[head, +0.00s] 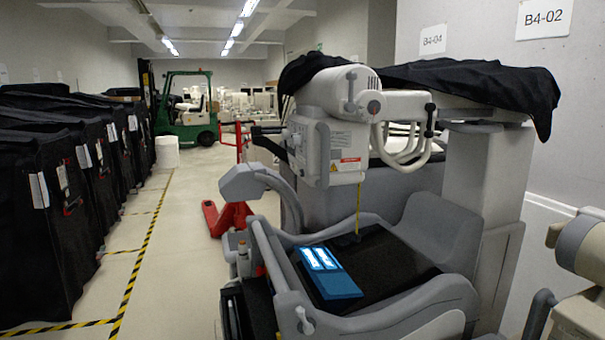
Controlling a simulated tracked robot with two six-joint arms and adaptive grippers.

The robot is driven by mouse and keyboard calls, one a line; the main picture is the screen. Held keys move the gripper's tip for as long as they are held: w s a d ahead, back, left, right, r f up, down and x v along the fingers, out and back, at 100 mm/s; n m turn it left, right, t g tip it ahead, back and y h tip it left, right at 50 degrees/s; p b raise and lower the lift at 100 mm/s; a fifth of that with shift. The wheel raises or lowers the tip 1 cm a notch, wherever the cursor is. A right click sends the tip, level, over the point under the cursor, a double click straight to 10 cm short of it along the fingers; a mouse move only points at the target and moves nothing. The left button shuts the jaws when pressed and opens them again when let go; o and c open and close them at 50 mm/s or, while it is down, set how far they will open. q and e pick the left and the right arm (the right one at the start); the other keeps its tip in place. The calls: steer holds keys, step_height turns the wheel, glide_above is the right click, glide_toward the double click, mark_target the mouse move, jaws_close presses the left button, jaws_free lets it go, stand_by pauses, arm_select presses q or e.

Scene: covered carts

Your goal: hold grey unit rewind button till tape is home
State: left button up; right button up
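The grey unit's box-shaped head (343,150) hangs from a jointed arm at the centre of the head view. A yellow tape (358,208) is out of its underside and runs straight down to just above or onto the black top panel (395,262); I cannot tell whether its end touches. A warning label (348,164) is on the head's front face. The rewind button is too small to make out. Neither of my grippers shows clearly in the head view, so nothing is seen touching the unit's head.
A blue tablet-like panel (328,273) with a lit screen lies on the black top. A grey handle frame (274,262) borders its left side. Black-covered carts (45,215) line the left aisle. A red pallet jack (227,217) and green forklift (187,120) stand behind.

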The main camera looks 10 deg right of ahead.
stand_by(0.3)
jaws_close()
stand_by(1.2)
